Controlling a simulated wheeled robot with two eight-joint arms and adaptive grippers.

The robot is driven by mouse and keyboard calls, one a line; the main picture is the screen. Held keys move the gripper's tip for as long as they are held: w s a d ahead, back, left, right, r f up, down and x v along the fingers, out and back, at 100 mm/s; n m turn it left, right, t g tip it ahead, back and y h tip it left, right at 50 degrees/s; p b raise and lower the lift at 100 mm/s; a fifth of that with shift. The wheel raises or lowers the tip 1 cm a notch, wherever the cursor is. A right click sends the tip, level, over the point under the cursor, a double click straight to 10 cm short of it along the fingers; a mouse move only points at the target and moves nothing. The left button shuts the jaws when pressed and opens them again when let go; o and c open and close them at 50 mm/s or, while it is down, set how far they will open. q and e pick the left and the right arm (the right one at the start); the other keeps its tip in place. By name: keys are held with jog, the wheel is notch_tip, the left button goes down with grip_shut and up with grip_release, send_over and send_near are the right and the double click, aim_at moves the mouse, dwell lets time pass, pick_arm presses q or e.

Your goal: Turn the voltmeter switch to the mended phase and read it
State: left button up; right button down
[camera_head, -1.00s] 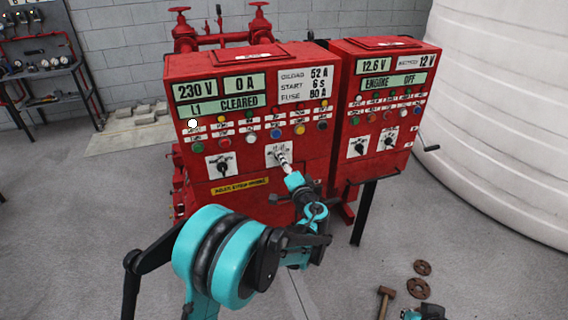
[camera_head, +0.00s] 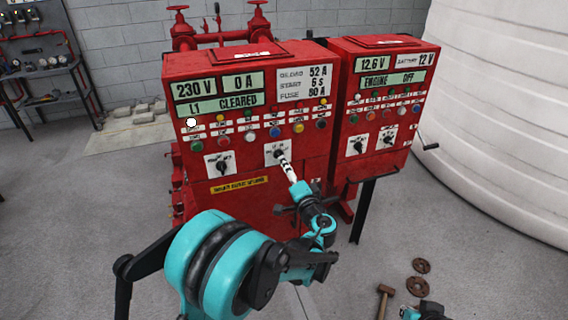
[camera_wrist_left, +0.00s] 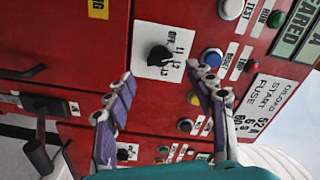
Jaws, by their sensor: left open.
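The voltmeter switch (camera_head: 279,154) is a black knob on a white plate on the left red cabinet (camera_head: 240,60). In the left wrist view the knob (camera_wrist_left: 160,55) shows beside the marks OFF, L1, L2 and L3; I cannot tell which mark it points at. The display (camera_head: 218,93) reads 230 V, 0 A and L1 CLEARED. My left gripper (camera_wrist_left: 163,80) is open, its fingers apart on both sides of the line to the knob, a little short of it with nothing between them. A teal and black part of my right arm (camera_head: 428,310) shows at the bottom edge; its fingers are unclear.
A similar knob (camera_head: 220,164) sits left of the switch, with rows of coloured buttons and lamps above. A second red cabinet (camera_head: 385,70) stands to the right. A hammer (camera_head: 384,300) and two rusty discs (camera_head: 420,276) lie on the floor. A white tank (camera_head: 500,110) stands at right.

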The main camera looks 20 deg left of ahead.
pick_arm(q)
jog(key=v, duration=0.7)
jog(key=shift+s, duration=0.1)
jog(key=s+a+f+n+g+h, duration=0.3)
jog(key=s+a+g, duration=0.3)
jog(key=s+a, duration=0.4)
jog(key=s+d+f+n+g+h, duration=0.1)
jog(key=s+d+f+h, duration=0.1)
jog(key=s, duration=0.6)
jog(key=s+d+f+n+h, duration=0.2)
jog(key=s+d+h, duration=0.2)
jog(key=s, duration=0.4)
jog(key=shift+s+n+g+h, duration=0.3)
jog(key=shift+g+h, duration=0.1)
jog(key=shift+h, duration=0.1)
